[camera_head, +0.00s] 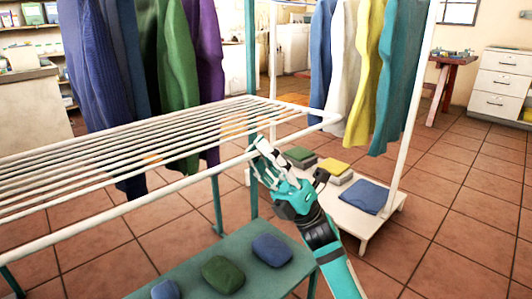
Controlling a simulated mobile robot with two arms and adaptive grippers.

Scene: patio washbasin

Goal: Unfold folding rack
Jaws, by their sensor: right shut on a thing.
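The folding rack (178,184) has a panel of white parallel bars that lies roughly level, from the left edge of the head view to the middle. Its near rail runs along the front, and teal posts (217,205) stand below and behind it. My right gripper (259,148) is at this near rail, towards its right end, with its fingers closed around the rail. The fingers partly cover the rail there. My left gripper is not in view.
Hanging clothes (180,80) are behind the panel, with more on a white-framed rail (413,90) at right. A teal bench (190,277) with folded cloths is below. A low white platform (330,199) holds folded cloths. The tiled floor (450,220) at right is clear.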

